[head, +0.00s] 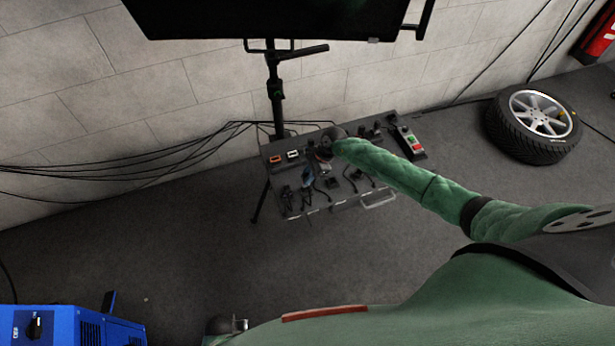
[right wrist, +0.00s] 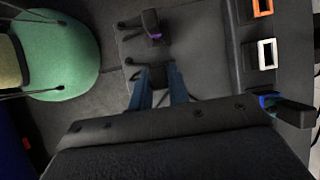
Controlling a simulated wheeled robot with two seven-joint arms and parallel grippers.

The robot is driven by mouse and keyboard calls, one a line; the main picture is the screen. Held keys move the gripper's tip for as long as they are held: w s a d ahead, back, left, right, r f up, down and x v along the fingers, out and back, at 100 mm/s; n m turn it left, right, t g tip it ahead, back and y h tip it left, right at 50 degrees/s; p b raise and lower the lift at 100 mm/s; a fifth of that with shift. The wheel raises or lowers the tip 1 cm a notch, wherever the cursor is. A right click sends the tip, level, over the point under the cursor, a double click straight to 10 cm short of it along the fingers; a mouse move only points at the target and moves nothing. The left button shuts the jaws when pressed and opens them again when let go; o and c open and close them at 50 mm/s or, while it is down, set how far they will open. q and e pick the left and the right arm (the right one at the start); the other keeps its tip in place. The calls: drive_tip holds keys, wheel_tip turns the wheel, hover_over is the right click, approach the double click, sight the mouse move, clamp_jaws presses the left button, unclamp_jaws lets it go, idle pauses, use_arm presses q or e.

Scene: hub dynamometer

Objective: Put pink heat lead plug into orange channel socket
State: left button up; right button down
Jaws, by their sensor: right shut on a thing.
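My right gripper (right wrist: 160,88) is shut on a dark plug (right wrist: 160,74), and its blue fingers show at both sides of it. No pink shows on the held plug, so I cannot tell its colour. In the head view my right gripper (head: 309,177) is over the panel's left half. The orange channel socket (right wrist: 262,7) is at the top right of the right wrist view, apart from the held plug. It also shows at the panel's back left in the head view (head: 277,159). My left gripper is not clearly seen.
A white socket (right wrist: 267,53) and a blue socket (right wrist: 268,101) line up with the orange one. A purple-marked plug (right wrist: 152,26) stands on the panel (right wrist: 205,40). Several dark leads lie around. A stand pole (head: 276,95) rises behind; a wheel (head: 540,115) lies right.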

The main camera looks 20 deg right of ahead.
drive_tip(key=shift+r+p, duration=0.5)
drive_tip(key=shift+r, duration=1.15)
drive_tip(key=w+b, duration=0.7)
drive_tip(key=shift+w+a, duration=0.15)
drive_tip(key=shift+w, duration=0.2)
idle(0.6)
drive_tip(key=shift+a, duration=0.15)
drive_tip(key=a+b, duration=0.1)
drive_tip(key=a, duration=0.6)
drive_tip(key=shift+s+b, duration=0.15)
drive_tip(key=shift+b, duration=0.15)
idle(0.8)
drive_tip(key=shift+a, duration=0.1)
